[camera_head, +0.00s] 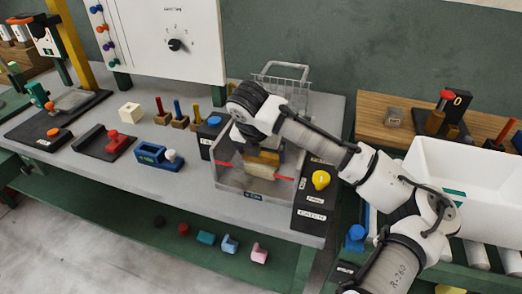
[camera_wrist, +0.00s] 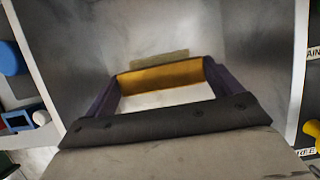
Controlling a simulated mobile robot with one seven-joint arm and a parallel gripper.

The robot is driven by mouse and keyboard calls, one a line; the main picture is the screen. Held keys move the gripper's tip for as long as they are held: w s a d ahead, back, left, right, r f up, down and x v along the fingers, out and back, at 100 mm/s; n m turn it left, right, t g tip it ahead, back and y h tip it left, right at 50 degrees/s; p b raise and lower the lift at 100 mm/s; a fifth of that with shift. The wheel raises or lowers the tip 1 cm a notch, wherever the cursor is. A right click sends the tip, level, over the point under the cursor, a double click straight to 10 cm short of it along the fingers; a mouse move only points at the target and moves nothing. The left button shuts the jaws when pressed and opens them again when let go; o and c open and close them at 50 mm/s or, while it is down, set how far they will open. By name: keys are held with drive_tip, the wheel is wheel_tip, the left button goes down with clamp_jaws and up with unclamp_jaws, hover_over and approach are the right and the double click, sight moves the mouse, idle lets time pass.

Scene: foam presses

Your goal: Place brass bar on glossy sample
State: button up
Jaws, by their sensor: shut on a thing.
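The brass bar (camera_head: 264,157) is between the fingers of my gripper (camera_head: 262,152), inside a grey open-topped box (camera_head: 228,182). In the wrist view my gripper (camera_wrist: 160,76) is shut on the yellow-gold bar (camera_wrist: 160,77), which spans between its two dark fingers. A beige block (camera_head: 260,171) sits just below the bar in the head view. A tan strip (camera_wrist: 160,60) shows just past the bar in the wrist view. I cannot tell which surface is the glossy sample, or whether the bar touches the block.
Grey walls stand close around my gripper. A dark panel with a yellow knob (camera_head: 321,179) is to the right, and a dark unit with a blue button (camera_head: 214,121) to the left. A wire basket (camera_head: 282,75) stands behind.

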drive_tip(key=shift+f, duration=0.1)
drive_tip(key=o, duration=1.2)
drive_tip(key=shift+f, duration=0.1)
drive_tip(key=b+v, duration=0.2)
drive_tip(key=v, duration=1)
drive_tip(key=shift+r, duration=0.25)
